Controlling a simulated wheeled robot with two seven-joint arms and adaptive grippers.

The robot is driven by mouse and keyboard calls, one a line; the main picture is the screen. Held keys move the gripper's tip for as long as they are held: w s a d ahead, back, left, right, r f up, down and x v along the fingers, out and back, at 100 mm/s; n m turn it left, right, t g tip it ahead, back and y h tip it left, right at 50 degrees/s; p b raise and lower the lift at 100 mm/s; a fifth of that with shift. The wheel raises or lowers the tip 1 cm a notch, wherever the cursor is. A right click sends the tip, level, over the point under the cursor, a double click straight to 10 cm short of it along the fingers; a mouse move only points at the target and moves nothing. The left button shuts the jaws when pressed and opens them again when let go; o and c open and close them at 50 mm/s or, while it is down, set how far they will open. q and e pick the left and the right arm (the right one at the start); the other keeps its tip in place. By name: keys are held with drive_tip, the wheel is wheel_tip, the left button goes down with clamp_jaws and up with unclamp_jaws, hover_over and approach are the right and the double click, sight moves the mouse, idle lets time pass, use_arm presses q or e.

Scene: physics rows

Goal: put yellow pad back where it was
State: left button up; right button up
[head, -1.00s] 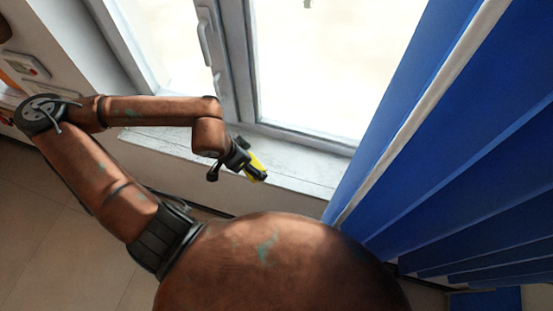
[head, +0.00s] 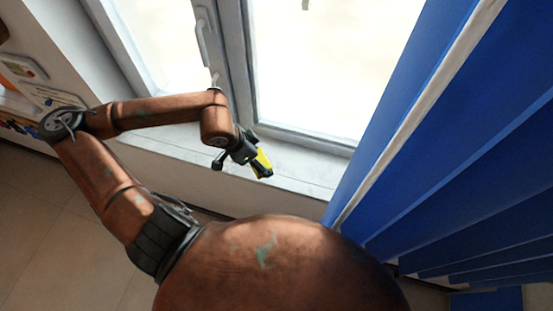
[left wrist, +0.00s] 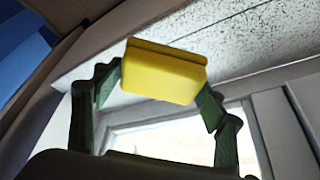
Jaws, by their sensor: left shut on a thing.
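The yellow pad (left wrist: 160,72) is a small yellow block with a darker strip along its top edge in the left wrist view. My left gripper (left wrist: 158,92) is shut on it, with one finger at each side. In the head view the yellow pad (head: 263,159) shows at the end of my left arm, and my left gripper (head: 258,166) partly covers it. They are in front of the window and over or near the sill (head: 300,172). I cannot tell whether the pad touches anything but the fingers. My right gripper is not in view.
A window with a grey frame (head: 243,75) and a handle (head: 203,38) stands behind the sill. Blue vertical blinds (head: 450,140) fill the right side. Papers and small items (head: 22,68) are at the far left. The visible sill looks bare.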

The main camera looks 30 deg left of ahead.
use_arm(q)
drive_tip(key=w+f, duration=0.1)
drive_tip(key=w, duration=0.2)
drive_tip(key=p, duration=0.2)
approach(280, 162)
drive_tip(key=shift+w+d+f, duration=0.45)
drive_tip(key=shift+w+f, duration=0.2)
drive_tip(key=shift+f, duration=0.05)
drive_tip(key=shift+w+d+f, duration=0.1)
drive_tip(key=shift+w+f, duration=0.25)
drive_tip(key=shift+f, duration=0.15)
wheel_tip(280, 162, down, 2)
drive_tip(key=shift+f+p, duration=0.1)
drive_tip(key=shift+p, duration=0.7)
drive_tip(key=shift+f, duration=0.45)
drive_tip(key=shift+w, duration=0.1)
drive_tip(key=shift+f, duration=0.1)
